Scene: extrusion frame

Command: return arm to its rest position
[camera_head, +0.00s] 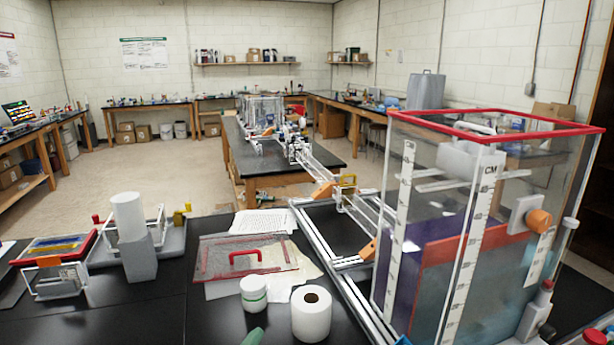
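Neither of my grippers nor either arm can be made out in the head view. The extrusion frame (354,298) lies on the black bench in the middle right, with orange corner pieces (367,251) on its rails. A tall clear tank (463,235) with a red rim stands at the right beside the frame. It has white centimetre scales and holds purple and teal contents.
A clear panel with a red handle (246,258) lies on papers mid-bench. A lidded white jar (254,294) and a white roll (311,313) stand in front. At left are a white cylinder on a grey block (138,258) and a red-edged clear box (54,277). Bare bench shows front left.

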